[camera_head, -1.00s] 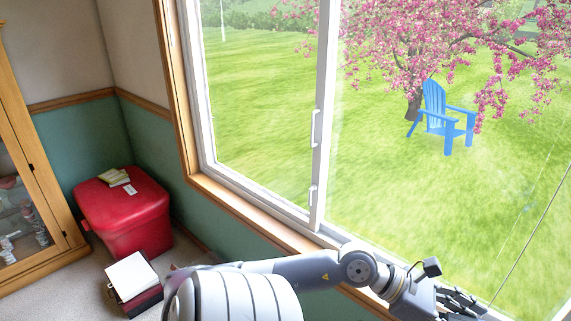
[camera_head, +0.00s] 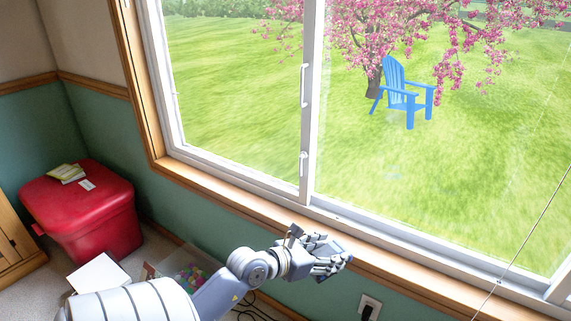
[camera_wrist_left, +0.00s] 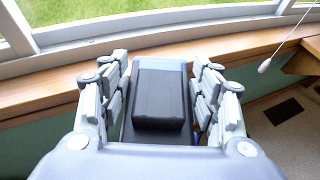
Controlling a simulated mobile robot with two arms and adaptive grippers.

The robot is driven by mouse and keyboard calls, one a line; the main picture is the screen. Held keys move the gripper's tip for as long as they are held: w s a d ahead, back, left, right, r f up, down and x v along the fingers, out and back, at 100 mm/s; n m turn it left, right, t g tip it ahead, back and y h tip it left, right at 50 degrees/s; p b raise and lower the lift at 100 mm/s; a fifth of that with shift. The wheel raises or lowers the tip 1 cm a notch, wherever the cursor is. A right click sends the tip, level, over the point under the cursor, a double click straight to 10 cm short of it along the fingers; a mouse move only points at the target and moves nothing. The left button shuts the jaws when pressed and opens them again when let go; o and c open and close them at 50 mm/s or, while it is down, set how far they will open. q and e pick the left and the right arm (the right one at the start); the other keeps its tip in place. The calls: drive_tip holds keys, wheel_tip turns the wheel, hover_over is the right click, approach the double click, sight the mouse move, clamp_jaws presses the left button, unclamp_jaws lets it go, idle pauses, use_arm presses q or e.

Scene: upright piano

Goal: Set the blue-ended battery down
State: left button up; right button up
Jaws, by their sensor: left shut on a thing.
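My left gripper (camera_head: 330,262) reaches in from the lower left and is in front of the wooden window sill, near its inner edge. In the left wrist view its fingers (camera_wrist_left: 160,66) stand on both sides of a dark block, which I take to be the battery (camera_wrist_left: 160,95). My right gripper is not in view.
The bare sill (camera_head: 240,203) runs under the closed window. A red stool (camera_head: 85,215) with books stands at left, near a bin of coloured pieces (camera_head: 190,272). A wall outlet (camera_head: 370,306) with a plug is below. A thin cord (camera_head: 525,235) hangs at right.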

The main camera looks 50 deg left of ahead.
use_arm(q)
drive_tip(key=w+a+f+b, duration=0.1)
drive_tip(key=w+a, duration=0.2)
drive_tip(key=a, duration=0.1)
drive_tip(key=w+a+f+b, duration=0.2)
drive_tip(key=w+a, duration=0.1)
drive_tip(key=a, duration=0.1)
drive_tip(key=w+a+f+b, duration=0.1)
drive_tip(key=w+a, duration=0.3)
drive_tip(key=shift+a+f+b, duration=0.2)
drive_tip(key=shift+a+b, duration=0.05)
drive_tip(key=shift+b, duration=0.1)
drive_tip(key=shift+f, duration=0.2)
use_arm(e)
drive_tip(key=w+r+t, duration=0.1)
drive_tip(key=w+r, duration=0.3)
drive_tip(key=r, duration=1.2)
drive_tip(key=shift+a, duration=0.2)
use_arm(q)
drive_tip(key=shift+f, duration=0.15)
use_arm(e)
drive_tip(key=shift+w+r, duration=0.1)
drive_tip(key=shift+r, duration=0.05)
use_arm(q)
drive_tip(key=o, duration=1.4)
drive_tip(key=shift+f, duration=0.1)
